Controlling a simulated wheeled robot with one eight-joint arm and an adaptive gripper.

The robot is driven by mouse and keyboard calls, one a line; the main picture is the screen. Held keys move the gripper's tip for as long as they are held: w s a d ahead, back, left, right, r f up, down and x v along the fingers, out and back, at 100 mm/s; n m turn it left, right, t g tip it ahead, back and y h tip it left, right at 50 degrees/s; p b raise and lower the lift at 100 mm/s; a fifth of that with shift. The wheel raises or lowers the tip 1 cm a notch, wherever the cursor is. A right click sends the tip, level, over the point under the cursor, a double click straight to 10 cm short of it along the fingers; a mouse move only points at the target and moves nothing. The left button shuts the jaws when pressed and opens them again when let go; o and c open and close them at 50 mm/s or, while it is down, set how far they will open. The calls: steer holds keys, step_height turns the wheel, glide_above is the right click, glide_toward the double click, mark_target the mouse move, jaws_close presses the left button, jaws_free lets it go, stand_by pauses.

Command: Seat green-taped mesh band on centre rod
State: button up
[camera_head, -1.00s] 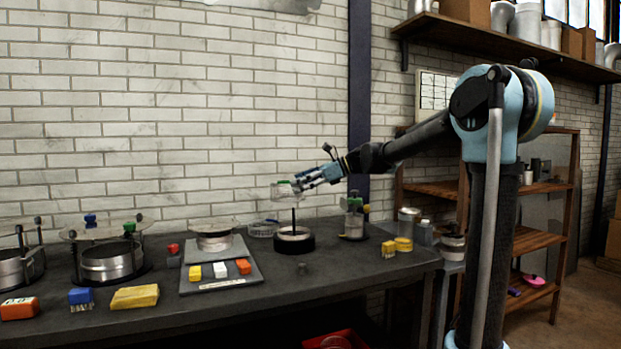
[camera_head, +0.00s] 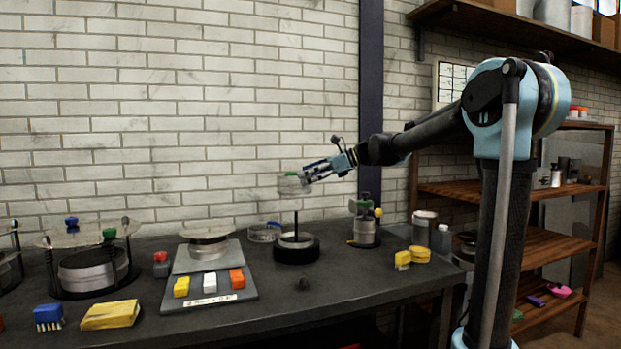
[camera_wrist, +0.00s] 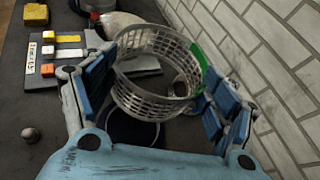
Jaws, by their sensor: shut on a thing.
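The mesh band (camera_head: 291,184) is a short grey perforated ring with green tape. My gripper (camera_head: 308,175) is shut on it and holds it in the air above the dark upright rod (camera_head: 296,220). In the wrist view the band (camera_wrist: 150,102) sits between the blue finger pads of my gripper (camera_wrist: 155,95), with its green tape (camera_wrist: 206,62) on the right side. The rod stands on a round black base (camera_head: 297,250) on the bench.
A scale-like stand (camera_head: 208,270) with coloured blocks is left of the base. Another mesh ring (camera_head: 264,234) lies just behind. A canister with a yellow knob (camera_head: 364,226) stands to the right, and yellow sponges (camera_head: 412,258) lie further right.

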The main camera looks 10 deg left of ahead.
mark_target(309, 191)
steer(key=shift+w+d+f, duration=0.1)
steer(key=shift+d, duration=0.15)
steer(key=shift+f, duration=2.8)
steer(key=shift+f, duration=5.05)
